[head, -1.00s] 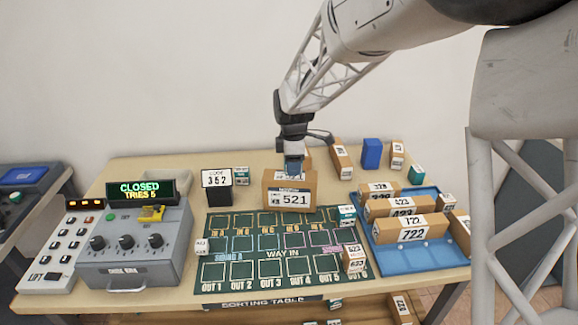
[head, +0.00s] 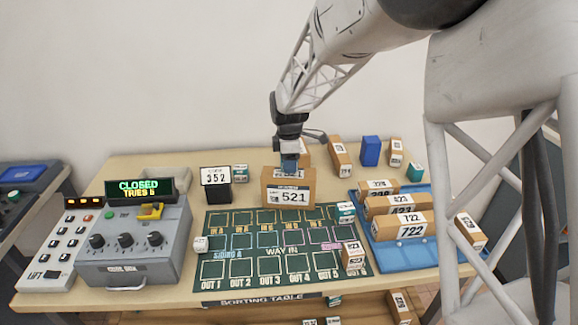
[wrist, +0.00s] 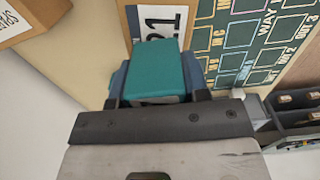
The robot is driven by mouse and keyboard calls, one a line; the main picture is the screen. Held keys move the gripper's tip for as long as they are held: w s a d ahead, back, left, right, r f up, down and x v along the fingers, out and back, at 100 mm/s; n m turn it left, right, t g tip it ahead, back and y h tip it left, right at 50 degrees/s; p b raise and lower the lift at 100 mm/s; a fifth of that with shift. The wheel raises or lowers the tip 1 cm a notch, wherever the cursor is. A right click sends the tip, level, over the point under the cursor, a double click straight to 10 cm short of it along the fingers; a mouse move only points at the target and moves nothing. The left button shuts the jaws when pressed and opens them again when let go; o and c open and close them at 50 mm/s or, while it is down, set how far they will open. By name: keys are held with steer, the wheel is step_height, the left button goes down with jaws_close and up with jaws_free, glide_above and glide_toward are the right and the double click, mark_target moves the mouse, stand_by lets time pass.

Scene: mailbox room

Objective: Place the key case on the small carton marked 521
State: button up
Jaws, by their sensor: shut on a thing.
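The small carton marked 521 (head: 289,198) stands upright at the back edge of the green sorting mat, its label facing the head camera. My gripper (head: 289,165) points down at the carton's top. In the wrist view a teal block, which I take to be the key case (wrist: 156,70), sits between the fingers of my gripper (wrist: 157,88). The gripper is shut on it. Part of the carton (wrist: 165,18) shows just beyond the block. I cannot tell whether the block touches the carton's top.
A blue tray (head: 405,255) with several brown cartons lies to the right. A blue box (head: 371,151) and other small boxes stand behind it. A code sign (head: 216,178) stands left of the carton. A grey control box (head: 130,245) is at far left.

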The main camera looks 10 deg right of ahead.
steer(key=shift+f, duration=0.75)
steer(key=shift+f, duration=0.1)
steer(key=o, duration=1)
steer(key=shift+c, duration=0.2)
step_height(320, 180, up, 12)
steer(key=shift+r, duration=0.15)
steer(key=shift+s, duration=0.1)
